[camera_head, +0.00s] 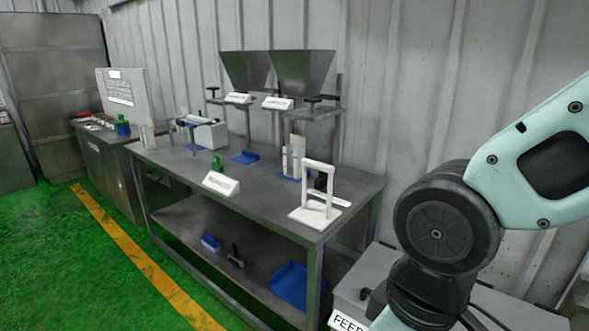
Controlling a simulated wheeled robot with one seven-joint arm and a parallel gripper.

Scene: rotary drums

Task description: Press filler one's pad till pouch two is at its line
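Two grey hopper-shaped fillers, a left one (240,70) and a right one (305,70), stand side by side at the back of a metal bench. White labels sit below them, too small to read, so I cannot tell which is filler one. A dark flat piece (321,98), possibly a pad, sticks out beside the right filler. Whitish upright shapes (295,155) stand below the right filler. They may be pouches, but no fill line can be made out. My arm fills the right side; my gripper is not in view.
The metal bench (265,190) holds a white frame stand (318,192), a label sign (220,183), a green bottle (217,164) and a blue tray (245,157). A blue bin (295,285) lies on the lower shelf. Green floor (85,270) is open at the left.

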